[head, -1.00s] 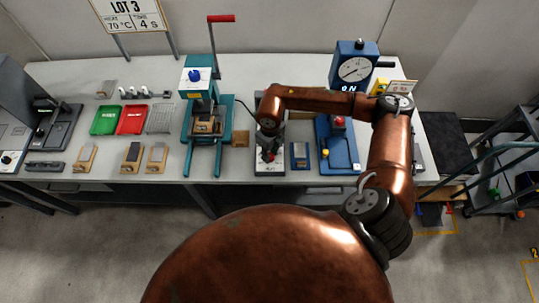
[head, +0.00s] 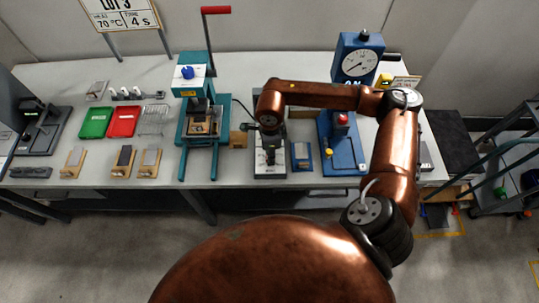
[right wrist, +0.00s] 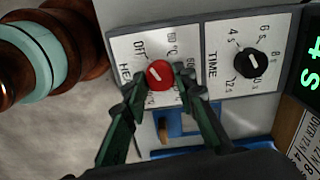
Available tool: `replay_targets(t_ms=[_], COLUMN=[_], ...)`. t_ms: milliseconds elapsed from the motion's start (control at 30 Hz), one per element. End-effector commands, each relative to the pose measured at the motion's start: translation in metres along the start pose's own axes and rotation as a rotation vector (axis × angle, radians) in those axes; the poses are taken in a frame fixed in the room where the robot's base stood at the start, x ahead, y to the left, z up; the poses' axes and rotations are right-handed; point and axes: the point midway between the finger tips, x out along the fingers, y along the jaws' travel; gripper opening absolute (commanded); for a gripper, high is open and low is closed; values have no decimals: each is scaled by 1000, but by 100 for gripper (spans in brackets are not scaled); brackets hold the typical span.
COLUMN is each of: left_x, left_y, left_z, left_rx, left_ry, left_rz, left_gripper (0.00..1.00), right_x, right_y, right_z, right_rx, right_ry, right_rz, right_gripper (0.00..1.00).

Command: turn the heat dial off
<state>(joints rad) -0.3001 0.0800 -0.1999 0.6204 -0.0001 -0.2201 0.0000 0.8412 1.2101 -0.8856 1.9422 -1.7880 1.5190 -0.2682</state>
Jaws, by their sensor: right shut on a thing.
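The red heat dial (right wrist: 159,75) sits on a white panel marked HEAT, with OFF and degree marks around it, in the right wrist view. My right gripper (right wrist: 158,88) is shut on the dial, one finger on each side. I cannot tell exactly which mark its pointer faces. The black time dial (right wrist: 247,63) is on a panel beside it, apart from the fingers. In the head view my right gripper (head: 269,154) is over the control box (head: 270,171) and hides the red dial. My left gripper is not in view.
A teal press (head: 203,125) with a red lever stands left of the control box. A blue press (head: 355,62) with a gauge stands to the right. Green (head: 96,122) and red (head: 124,121) trays lie further left on the white bench (head: 226,176).

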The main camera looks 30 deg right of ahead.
Motion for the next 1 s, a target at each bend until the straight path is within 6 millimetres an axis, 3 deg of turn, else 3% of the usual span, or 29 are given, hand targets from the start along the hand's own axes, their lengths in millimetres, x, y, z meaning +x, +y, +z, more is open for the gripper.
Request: replay_targets(t_ms=[667,700,933,1000], left_x=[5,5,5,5], left_y=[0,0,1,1], left_z=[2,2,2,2], left_rx=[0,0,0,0], left_ry=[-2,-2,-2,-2], left_rz=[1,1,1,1], left_gripper=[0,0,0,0], right_x=[-1,-1,-1,0], right_y=[-1,-1,-1,0], right_z=[0,0,0,0], right_rx=[-63,-63,-63,-63], right_ry=[1,1,0,0], right_rz=[-3,-3,-1,-1], right_gripper=[1,27,43,43])
